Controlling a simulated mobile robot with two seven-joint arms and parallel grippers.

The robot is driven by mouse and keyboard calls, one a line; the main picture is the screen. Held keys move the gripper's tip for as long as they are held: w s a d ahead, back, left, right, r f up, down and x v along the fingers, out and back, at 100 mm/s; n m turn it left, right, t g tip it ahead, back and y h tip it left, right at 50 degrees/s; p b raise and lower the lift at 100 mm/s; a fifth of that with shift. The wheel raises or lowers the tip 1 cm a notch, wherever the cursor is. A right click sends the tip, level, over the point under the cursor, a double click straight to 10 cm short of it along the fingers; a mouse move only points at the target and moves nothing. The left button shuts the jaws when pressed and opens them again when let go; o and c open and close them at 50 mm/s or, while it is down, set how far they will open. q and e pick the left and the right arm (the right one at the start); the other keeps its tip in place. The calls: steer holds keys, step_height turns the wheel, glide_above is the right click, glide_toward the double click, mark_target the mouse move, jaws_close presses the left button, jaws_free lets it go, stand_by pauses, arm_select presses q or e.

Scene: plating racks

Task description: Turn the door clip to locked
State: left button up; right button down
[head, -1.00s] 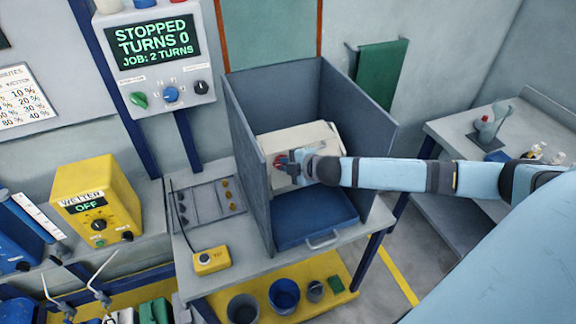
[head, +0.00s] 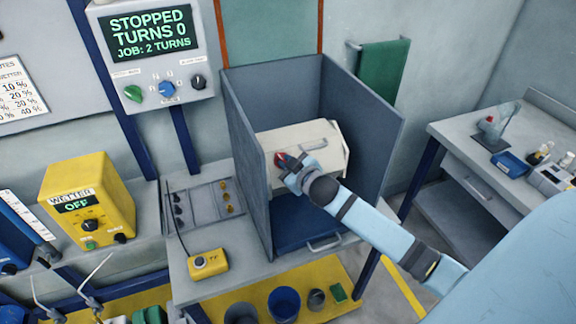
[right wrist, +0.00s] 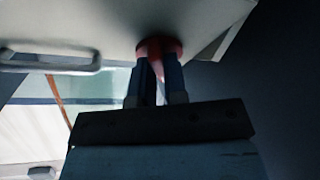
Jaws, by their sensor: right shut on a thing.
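The door clip (head: 280,159) is a small red piece on the left part of the front of a cream box (head: 290,137). The box sits inside a grey-blue open-fronted booth. My right gripper (head: 287,166) is at the clip, its arm slanting in from the lower right. In the right wrist view, its two dark fingers (right wrist: 155,84) are shut on the red clip (right wrist: 160,47), which they partly hide. The clip's exact turn is hard to read. A grey bar handle (right wrist: 50,62) stands beside the clip on the box front. My left gripper is out of view.
The booth's side walls (head: 365,155) stand close on both sides of the box. A blue tray (head: 300,236) with a handle lies below it. A yellow pendant (head: 208,264) lies on the bench at left. The control panel (head: 150,45) reads STOPPED, TURNS 0.

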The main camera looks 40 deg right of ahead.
steer(key=m+h, duration=0.1)
steer(key=m, duration=0.3)
steer(key=shift+a+h, duration=0.15)
steer(key=shift+h, duration=0.25)
steer(key=shift+m+h, duration=0.6)
steer(key=shift+m, duration=1.3)
steer(key=c, duration=1.2)
jaws_free()
steer(key=shift+o, duration=0.2)
steer(key=shift+a, duration=0.1)
